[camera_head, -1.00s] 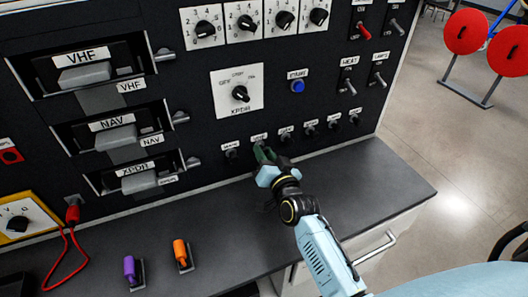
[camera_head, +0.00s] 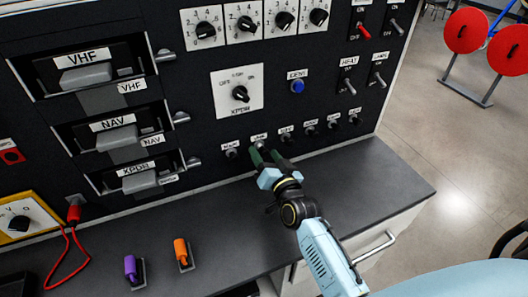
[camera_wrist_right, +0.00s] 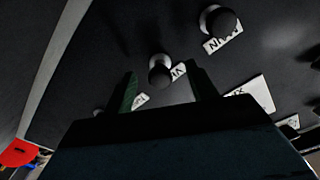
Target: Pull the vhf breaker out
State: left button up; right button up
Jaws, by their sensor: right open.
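The vhf breaker is a small dark round knob with a pale collar in the lower row on the black panel. In the right wrist view the vhf breaker (camera_wrist_right: 160,70) stands just beyond and between my fingertips, its label partly readable beside it. In the head view the vhf breaker (camera_head: 259,144) is directly above the fingertips and partly hidden by them. My right gripper (camera_head: 266,155) has its two green fingers apart and empty; they also frame the knob in the right wrist view (camera_wrist_right: 166,82). I see no contact. My left gripper is not in view.
A neighbouring breaker (camera_head: 231,153) sits to the left, and several more run to the right. The grey counter (camera_head: 345,185) lies below, with a purple handle (camera_head: 130,268) and an orange handle (camera_head: 181,252) at its left. VHF, NAV and XPDR units fill the left panel.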

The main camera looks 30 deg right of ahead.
jog(key=s+p, duration=0.3)
jog(key=s, duration=0.3)
jog(key=shift+s+a, duration=0.2)
jog(key=shift+s, duration=0.15)
dwell(0.5)
